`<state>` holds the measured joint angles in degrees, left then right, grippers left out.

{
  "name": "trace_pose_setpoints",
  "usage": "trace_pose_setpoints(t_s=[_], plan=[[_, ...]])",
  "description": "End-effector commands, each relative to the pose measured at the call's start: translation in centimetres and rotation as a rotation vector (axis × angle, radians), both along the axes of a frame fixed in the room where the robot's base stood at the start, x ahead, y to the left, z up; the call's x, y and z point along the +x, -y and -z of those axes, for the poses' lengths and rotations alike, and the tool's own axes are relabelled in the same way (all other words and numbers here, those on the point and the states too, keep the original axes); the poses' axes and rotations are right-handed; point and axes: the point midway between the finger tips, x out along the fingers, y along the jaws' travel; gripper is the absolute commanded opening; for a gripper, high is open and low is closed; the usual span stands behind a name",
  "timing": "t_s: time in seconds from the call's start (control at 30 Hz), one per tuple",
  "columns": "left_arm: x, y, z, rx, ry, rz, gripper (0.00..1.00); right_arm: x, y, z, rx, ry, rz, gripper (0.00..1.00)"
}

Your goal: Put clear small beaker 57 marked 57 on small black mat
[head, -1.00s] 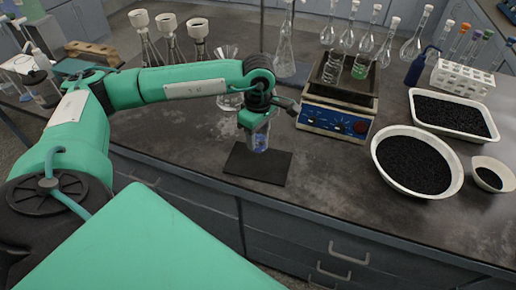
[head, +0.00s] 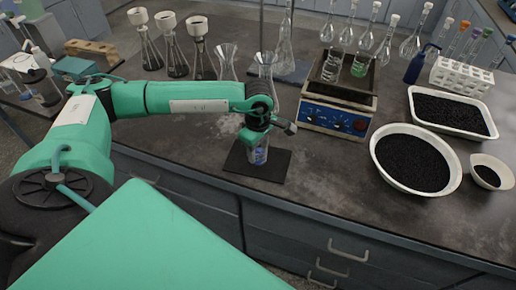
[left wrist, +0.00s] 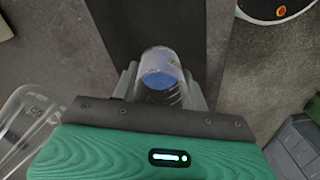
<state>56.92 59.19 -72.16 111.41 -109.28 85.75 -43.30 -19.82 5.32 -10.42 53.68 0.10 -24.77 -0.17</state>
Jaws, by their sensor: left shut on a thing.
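The clear small beaker (head: 259,155) with a blue patch is held in my left gripper (head: 256,147), low over the small black mat (head: 268,172). In the left wrist view the beaker (left wrist: 160,75) sits between the two fingers of my left gripper (left wrist: 160,88), with the dark mat (left wrist: 150,22) beneath and beyond it. I cannot tell whether its base touches the mat. The marking on it is not readable. The gripper hides its upper part in the head view. My right gripper is not in view.
A blue hotplate device (head: 336,112) with glassware on top stands right of the mat. A round white bowl of black grains (head: 416,160) and a white tray (head: 452,112) are farther right. Flasks with funnels (head: 175,48) stand behind my left arm. The bench's front edge is close to the mat.

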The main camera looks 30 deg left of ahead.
Motion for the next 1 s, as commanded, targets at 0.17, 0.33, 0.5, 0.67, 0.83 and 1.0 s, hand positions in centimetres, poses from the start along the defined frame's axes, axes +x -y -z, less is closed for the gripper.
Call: trace_pose_setpoints(t_s=[0.17, 0.33, 0.5, 0.67, 0.83, 1.0], plan=[[0.0, 0.0, 0.1, 0.0, 0.0, 0.0, 0.66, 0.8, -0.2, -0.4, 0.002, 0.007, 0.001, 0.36], [0.0, 0.0, 0.0, 0.0, 0.0, 0.0, 0.66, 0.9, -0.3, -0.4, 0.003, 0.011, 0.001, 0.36], [0.0, 0.0, -0.1, 0.0, 0.0, 0.0, 0.66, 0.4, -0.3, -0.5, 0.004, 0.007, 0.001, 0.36], [0.1, 0.0, -1.7, 0.0, 0.003, -0.001, 0.66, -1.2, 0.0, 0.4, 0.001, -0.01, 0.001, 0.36], [0.1, 0.0, -5.5, -0.001, 0.005, 0.0, 0.66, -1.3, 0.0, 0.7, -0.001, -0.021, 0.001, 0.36], [0.1, 0.0, -9.1, -0.001, 0.004, 0.001, 0.66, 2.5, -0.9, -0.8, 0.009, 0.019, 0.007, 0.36]])
